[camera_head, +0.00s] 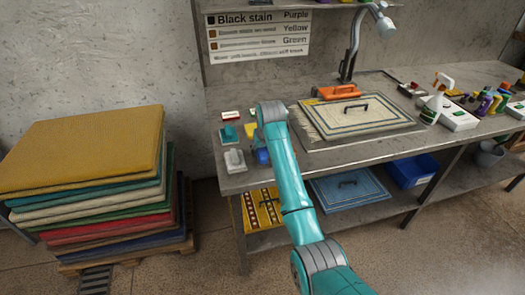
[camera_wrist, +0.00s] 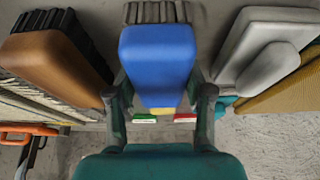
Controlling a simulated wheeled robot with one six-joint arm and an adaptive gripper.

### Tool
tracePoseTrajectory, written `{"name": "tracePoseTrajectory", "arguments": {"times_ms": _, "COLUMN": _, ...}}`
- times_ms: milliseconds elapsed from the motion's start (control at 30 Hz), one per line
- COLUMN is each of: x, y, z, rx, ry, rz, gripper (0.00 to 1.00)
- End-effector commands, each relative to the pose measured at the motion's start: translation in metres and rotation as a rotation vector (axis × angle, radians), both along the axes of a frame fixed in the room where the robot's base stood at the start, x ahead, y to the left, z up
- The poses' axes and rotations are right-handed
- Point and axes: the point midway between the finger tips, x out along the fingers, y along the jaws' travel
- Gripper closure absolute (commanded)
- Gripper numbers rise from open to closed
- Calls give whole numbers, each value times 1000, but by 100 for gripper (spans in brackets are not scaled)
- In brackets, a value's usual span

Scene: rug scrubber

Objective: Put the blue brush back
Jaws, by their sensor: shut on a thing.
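The blue brush (camera_wrist: 158,55) is between the two fingers of my gripper (camera_wrist: 160,88) in the wrist view, and the gripper is shut on it. In the head view the blue brush (camera_head: 261,156) shows at the left end of the workbench, partly hidden by my arm. I cannot tell whether it touches the bench top. A white brush (camera_head: 235,160) is just left of it, and it also shows in the wrist view (camera_wrist: 268,65). A brown brush (camera_wrist: 55,55) with black bristles lies on the other side.
A teal brush (camera_head: 229,133) and small coloured blocks lie behind. A spray bottle (camera_head: 437,100) stands right. A lamp (camera_head: 350,55) rises at the back. Stacked rugs (camera_head: 85,150) stand left of the bench.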

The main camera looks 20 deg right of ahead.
Motion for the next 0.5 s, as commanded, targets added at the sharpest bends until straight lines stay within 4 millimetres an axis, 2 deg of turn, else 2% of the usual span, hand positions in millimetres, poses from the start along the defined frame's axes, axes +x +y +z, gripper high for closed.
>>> {"name": "tracePoseTrajectory", "arguments": {"times_ms": 100, "x": 0, "y": 0, "z": -2, "rx": 0, "ry": 0, "rz": 0, "gripper": 84}}
{"name": "tracePoseTrajectory", "arguments": {"times_ms": 133, "x": 0, "y": 0, "z": -3, "rx": 0, "ry": 0, "rz": 0, "gripper": 46}}
{"name": "tracePoseTrajectory", "arguments": {"times_ms": 200, "x": 0, "y": 0, "z": -2, "rx": 0, "ry": 0, "rz": 0, "gripper": 29}}
{"name": "tracePoseTrajectory", "arguments": {"times_ms": 233, "x": 0, "y": 0, "z": -2, "rx": 0, "ry": 0, "rz": 0, "gripper": 23}}
{"name": "tracePoseTrajectory", "arguments": {"times_ms": 500, "x": 0, "y": 0, "z": -2, "rx": 0, "ry": 0, "rz": 0, "gripper": 23}}
